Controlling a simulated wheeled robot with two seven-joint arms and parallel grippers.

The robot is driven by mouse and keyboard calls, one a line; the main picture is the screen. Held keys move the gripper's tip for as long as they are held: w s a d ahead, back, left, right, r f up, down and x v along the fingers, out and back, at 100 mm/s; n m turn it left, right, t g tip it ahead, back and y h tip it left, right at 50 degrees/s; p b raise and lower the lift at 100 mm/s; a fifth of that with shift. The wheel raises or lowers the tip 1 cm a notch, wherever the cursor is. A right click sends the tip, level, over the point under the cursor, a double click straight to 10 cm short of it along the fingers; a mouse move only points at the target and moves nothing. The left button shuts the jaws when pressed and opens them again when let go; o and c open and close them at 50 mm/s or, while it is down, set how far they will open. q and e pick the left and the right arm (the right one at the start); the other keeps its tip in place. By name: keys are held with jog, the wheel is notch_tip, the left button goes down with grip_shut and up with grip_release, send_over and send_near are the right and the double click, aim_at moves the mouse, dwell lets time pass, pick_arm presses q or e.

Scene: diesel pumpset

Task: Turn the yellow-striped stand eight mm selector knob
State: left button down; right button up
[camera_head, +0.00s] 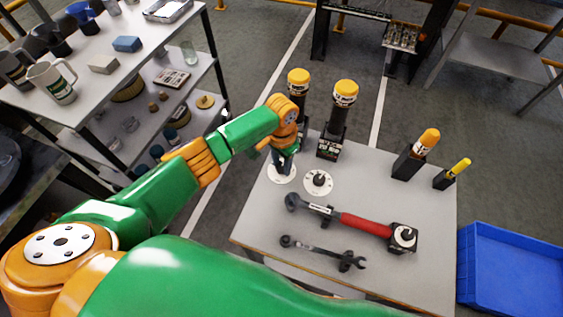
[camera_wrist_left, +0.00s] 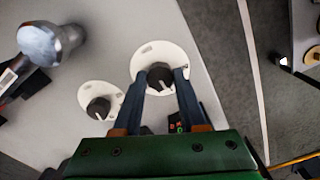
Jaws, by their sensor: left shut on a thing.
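Two white round dials with dark knobs lie on the light grey table. The left dial (camera_head: 279,177) is under my left gripper (camera_head: 283,157); its dark knob (camera_wrist_left: 160,76) shows in the left wrist view. Both fingers of my left gripper (camera_wrist_left: 161,82) are shut on this knob, one on each side. The other dial (camera_head: 318,181) is free, and its knob (camera_wrist_left: 98,107) has a pale pointer mark. Two dark stands with yellow-and-white tops, a left stand (camera_head: 298,82) and a right stand (camera_head: 344,100), rise behind the dials. I cannot read the dial markings. My right gripper is not in view.
A red-handled wrench (camera_head: 365,225) and a smaller wrench (camera_head: 325,252) lie nearer on the table. Two yellow-topped tools (camera_head: 428,139) (camera_head: 460,166) stand in holders at the right. A blue crate (camera_head: 510,268) is right of the table. A shelf (camera_head: 100,70) with mugs is at left.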

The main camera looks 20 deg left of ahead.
aim_at(282, 166)
pick_arm(q)
jog(key=shift+w, duration=0.1)
jog(key=shift+c, duration=2.3)
grip_release()
notch_tip(282, 166, up, 7)
jog(key=shift+r, duration=0.1)
